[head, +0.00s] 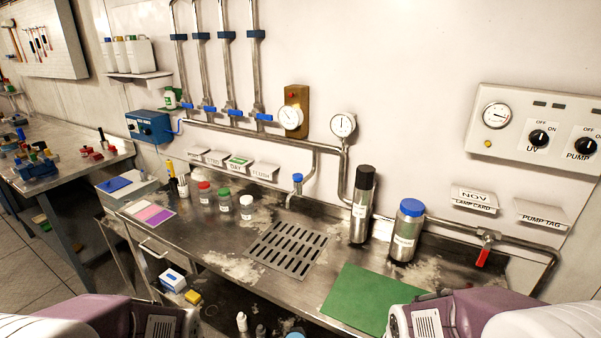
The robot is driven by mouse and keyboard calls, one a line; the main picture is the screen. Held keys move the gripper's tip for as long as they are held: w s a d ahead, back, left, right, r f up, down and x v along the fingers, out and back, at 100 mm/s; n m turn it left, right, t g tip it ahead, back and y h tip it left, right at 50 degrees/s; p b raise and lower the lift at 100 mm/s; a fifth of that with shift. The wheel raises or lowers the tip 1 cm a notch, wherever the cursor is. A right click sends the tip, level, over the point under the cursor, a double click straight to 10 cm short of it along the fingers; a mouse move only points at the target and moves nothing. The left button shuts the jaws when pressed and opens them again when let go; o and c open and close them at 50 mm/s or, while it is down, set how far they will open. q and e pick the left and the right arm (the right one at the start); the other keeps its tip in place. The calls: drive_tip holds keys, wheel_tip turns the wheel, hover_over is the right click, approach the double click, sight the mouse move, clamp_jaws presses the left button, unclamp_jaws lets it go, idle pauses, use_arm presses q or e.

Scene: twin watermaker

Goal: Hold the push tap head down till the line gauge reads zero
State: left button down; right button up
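The push tap, with a blue head (297,178) on a metal body, stands at the back of the steel counter (215,235), behind the slotted drain grate (287,250). Nothing touches its head. A round white gauge (343,124) sits on the pipe up and right of the tap. A second gauge (290,117) is on a brown wall block to its left. Neither dial is readable at this size, and no label shows which is the line gauge. Only purple and white parts of my arms show at the bottom corners; both grippers are out of view.
A tall black-capped bottle (362,204) and a blue-capped bottle (406,231) stand right of the tap. Small jars (224,199) stand left. A green mat (372,298) lies at front right. A red-handled valve (484,252) is farther right. The grate is clear.

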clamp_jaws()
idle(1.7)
